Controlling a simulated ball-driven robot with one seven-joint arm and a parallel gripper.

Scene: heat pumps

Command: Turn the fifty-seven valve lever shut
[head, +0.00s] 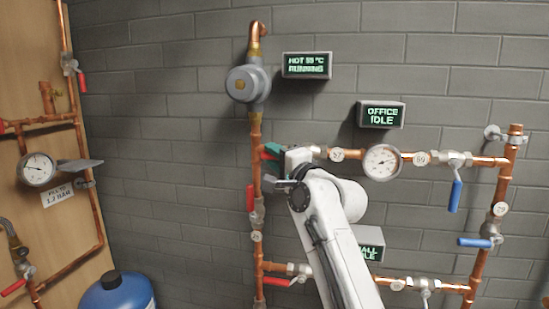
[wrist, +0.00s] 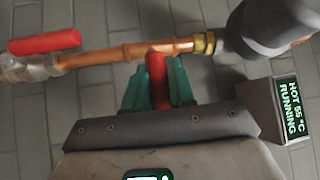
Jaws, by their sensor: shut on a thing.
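The horizontal copper branch carries a round tag (head: 337,154) that seems to read 57. A red lever (wrist: 157,80) shows in the wrist view between the two teal fingers of my gripper (wrist: 158,84), which is shut on it. The lever's end points at the vertical copper pipe (wrist: 125,53), crossing its line. In the head view my gripper (head: 271,153) is at the left end of the branch, beside the vertical pipe, with a bit of red between the fingers. The valve body behind this lever is hidden by my gripper and wrist.
A second red lever (head: 250,197) lies along the vertical pipe below; it also shows in the wrist view (wrist: 45,41). A grey pump (head: 247,84) is above. A gauge (head: 382,162) and a blue lever (head: 455,196) are to the right. A lower red lever (head: 277,282) is near my arm.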

